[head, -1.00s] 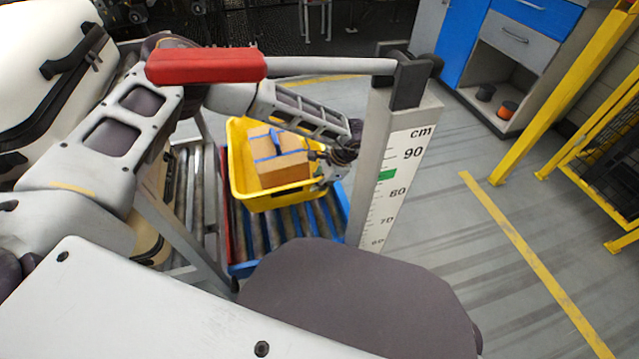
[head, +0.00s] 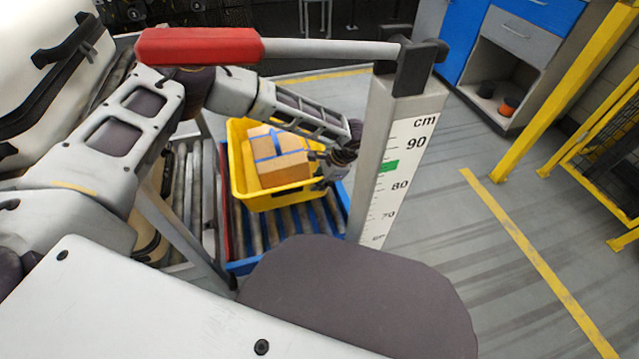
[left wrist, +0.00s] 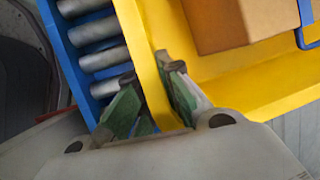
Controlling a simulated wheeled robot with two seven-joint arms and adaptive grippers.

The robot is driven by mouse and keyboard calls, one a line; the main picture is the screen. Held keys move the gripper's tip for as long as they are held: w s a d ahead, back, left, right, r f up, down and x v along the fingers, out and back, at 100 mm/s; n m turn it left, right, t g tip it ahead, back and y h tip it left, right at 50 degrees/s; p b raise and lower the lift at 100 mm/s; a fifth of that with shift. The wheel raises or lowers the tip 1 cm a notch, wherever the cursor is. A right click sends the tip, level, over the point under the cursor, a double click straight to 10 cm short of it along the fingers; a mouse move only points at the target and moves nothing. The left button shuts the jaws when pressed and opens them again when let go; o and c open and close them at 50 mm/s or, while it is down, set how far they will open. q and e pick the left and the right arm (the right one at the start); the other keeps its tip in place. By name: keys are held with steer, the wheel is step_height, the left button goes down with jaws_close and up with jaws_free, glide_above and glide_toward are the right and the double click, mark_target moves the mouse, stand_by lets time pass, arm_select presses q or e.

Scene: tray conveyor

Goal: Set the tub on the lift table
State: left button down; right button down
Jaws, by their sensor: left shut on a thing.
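The yellow tub (head: 238,165) holds a brown cardboard box (head: 276,155) with blue strapping. The tub is over the roller top of the lift table (head: 285,225), which has a blue frame. I cannot tell if its whole base rests on the rollers. My left gripper (head: 328,172) is shut on the tub's right wall. In the left wrist view my left gripper (left wrist: 158,98) has its green-padded fingers on either side of the yellow wall (left wrist: 145,55), with blue frame and rollers (left wrist: 105,58) beside it. My right gripper is not in view.
A measuring post (head: 398,150) marked in cm, with a green mark and a red-handled lever (head: 200,46), stands close to the right of the tub. A roller conveyor (head: 183,195) lies to the left. Yellow railings (head: 565,90) and a blue-grey cabinet (head: 520,45) stand right.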

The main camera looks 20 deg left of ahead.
mark_target(317, 194)
arm_select(q)
steer(key=shift+w+f+b, duration=0.1)
steer(key=shift+f+b, duration=0.4)
steer(key=shift+f, duration=0.3)
steer(key=shift+f+b, duration=0.35)
steer(key=shift+f, duration=0.5)
steer(key=c, duration=1.9)
jaws_free()
steer(key=shift+f, duration=0.15)
steer(key=shift+o, duration=1.4)
